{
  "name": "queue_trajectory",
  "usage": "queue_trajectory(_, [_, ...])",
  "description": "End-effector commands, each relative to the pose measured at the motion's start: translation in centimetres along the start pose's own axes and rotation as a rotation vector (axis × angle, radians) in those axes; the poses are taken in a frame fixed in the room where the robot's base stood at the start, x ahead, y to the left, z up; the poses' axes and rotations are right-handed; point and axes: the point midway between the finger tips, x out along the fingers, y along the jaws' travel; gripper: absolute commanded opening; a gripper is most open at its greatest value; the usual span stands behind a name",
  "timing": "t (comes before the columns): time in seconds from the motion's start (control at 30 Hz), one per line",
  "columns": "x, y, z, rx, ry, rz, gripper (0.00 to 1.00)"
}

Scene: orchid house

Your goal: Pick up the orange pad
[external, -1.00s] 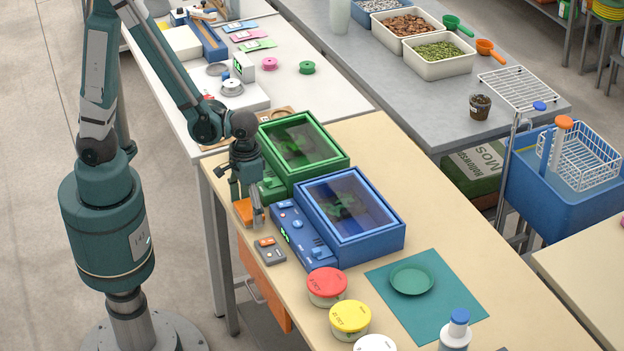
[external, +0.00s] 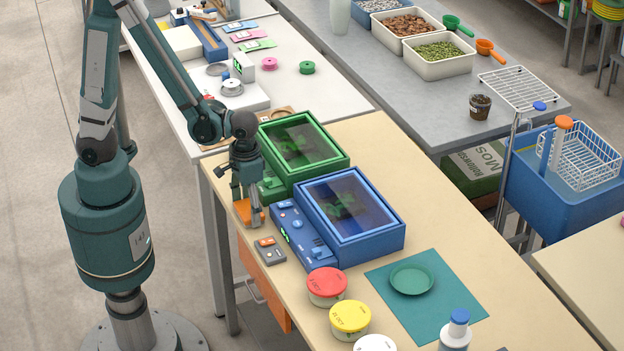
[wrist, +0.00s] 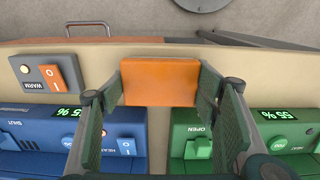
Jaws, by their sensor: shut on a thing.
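The orange pad (wrist: 160,82) is a flat orange block; in the wrist view it sits between my two finger pads, which touch its left and right ends. My gripper (wrist: 160,85) is shut on it. In the external view my gripper (external: 249,212) points down at the near-left edge of the wooden table, and the orange pad (external: 257,216) shows partly between the fingers. The fingers hide part of it there. I cannot tell whether it is clear of the tabletop.
The blue box (external: 392,238) and green box (external: 338,165) with control panels stand close beside my gripper. A small grey switch unit (external: 270,252) lies just in front. Red (external: 327,284) and yellow (external: 350,318) lidded tubs stand further along. A teal mat (external: 452,302) lies right.

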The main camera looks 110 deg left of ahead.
Motion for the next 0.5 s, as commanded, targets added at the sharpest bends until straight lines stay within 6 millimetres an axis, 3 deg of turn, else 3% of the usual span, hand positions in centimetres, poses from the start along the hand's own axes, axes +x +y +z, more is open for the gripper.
queue_trajectory(0.27, [-0.4,0.0,0.0,0.000,0.000,0.000,0.48])
queue_trajectory(0.5, [-1.9,0.0,0.0,0.000,0.000,0.000,0.48])
